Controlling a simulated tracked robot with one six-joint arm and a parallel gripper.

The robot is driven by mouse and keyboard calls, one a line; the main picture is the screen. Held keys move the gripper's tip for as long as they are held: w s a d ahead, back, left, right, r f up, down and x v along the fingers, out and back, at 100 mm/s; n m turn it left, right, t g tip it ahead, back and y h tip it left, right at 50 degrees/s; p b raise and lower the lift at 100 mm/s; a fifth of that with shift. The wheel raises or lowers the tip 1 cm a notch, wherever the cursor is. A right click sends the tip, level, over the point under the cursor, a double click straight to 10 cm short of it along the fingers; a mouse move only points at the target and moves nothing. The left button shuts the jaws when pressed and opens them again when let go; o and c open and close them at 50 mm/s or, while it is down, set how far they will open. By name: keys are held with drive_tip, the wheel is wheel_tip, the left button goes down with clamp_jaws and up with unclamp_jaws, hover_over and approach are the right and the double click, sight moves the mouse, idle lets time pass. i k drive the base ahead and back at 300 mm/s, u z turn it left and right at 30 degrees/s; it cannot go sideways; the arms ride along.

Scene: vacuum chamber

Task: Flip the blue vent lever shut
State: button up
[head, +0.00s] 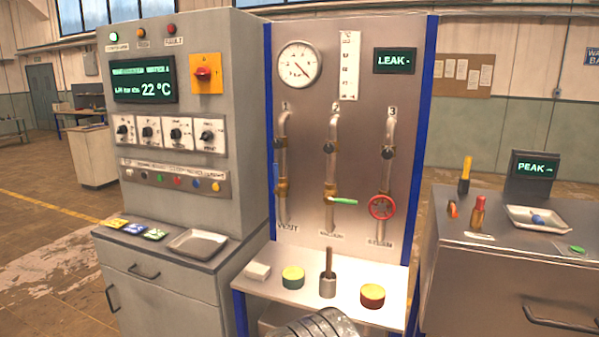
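The blue vent lever (276,178) is on the leftmost pipe (283,152) of the upright steel panel, above the word VENT. It shows as a narrow blue strip, roughly upright, beside the brass valve (282,188) near the panel's left edge. Its exact angle is hard to tell at this size. A grey ribbed part, probably of my arm, shows at the bottom edge. My gripper's fingers are not visible.
The middle pipe has a green lever (343,201) lying level; the right pipe has a red handwheel (381,207). A control cabinet (240,150) stands left.

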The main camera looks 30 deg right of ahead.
sight(276, 174)
drive_tip(key=z, duration=0.35)
drive_tip(key=i, duration=0.7)
drive_tip(key=z, duration=0.35)
drive_tip(key=k, duration=1.3)
drive_tip(key=u, duration=0.35)
drive_tip(key=i, duration=0.6)
drive_tip(key=u, duration=0.7)
drive_tip(key=i, duration=1)
drive_tip(key=u, duration=0.15)
